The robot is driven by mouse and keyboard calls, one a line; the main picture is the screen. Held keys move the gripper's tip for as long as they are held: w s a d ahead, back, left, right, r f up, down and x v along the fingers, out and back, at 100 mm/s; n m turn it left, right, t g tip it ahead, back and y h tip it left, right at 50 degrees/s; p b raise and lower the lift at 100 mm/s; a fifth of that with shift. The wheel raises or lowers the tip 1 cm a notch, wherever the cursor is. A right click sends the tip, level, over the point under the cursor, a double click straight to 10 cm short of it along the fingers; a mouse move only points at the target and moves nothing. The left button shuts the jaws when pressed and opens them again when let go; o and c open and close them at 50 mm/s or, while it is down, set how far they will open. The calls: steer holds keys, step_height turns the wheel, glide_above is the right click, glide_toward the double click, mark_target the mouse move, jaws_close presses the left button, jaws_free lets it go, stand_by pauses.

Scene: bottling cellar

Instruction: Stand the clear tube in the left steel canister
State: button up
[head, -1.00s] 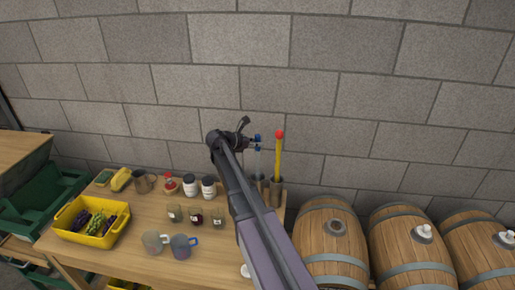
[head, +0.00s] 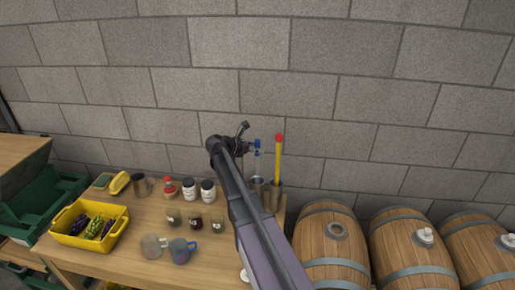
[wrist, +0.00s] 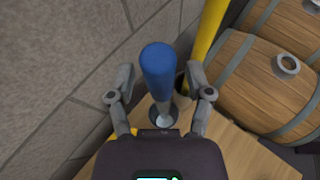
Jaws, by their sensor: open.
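The clear tube (head: 257,165) with a blue top stands roughly upright. Its lower end is inside the left steel canister (head: 258,183). In the wrist view the blue top (wrist: 158,72) rises toward the camera, and the canister's rim (wrist: 163,118) circles the tube's foot. My gripper (wrist: 160,78) is open, its fingers on either side of the blue top with a gap showing at each side. In the head view my gripper (head: 250,146) is at the blue top, partly hidden by my arm. The tube's bottom is hidden.
A yellow rod (head: 278,162) with a red tip stands in the right steel canister (head: 273,195), close beside the left one. The stone wall (head: 330,90) is just behind. Barrels (head: 331,245) stand to the right; jars and mugs (head: 182,250) are on the table to the left.

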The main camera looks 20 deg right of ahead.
steer(key=shift+r, duration=0.1)
steer(key=shift+r, duration=0.15)
steer(key=p+v, duration=0.4)
steer(key=v, duration=0.8)
steer(key=shift+p, duration=0.4)
steer(key=s+a+f+m+y, duration=0.3)
steer(key=s+m, duration=0.3)
steer(key=s, duration=0.2)
steer(key=s+a+f+m+g+y, duration=0.1)
steer(key=s+a+f+m+y, duration=0.3)
steer(key=s, duration=0.4)
steer(key=s+a+f+m+y, duration=0.4)
steer(key=s+m+y, duration=0.2)
steer(key=s+m, duration=0.2)
steer(key=shift+s+a+f+m+g, duration=0.3)
steer(key=shift+f+m, duration=0.1)
steer(key=shift+m, duration=0.2)
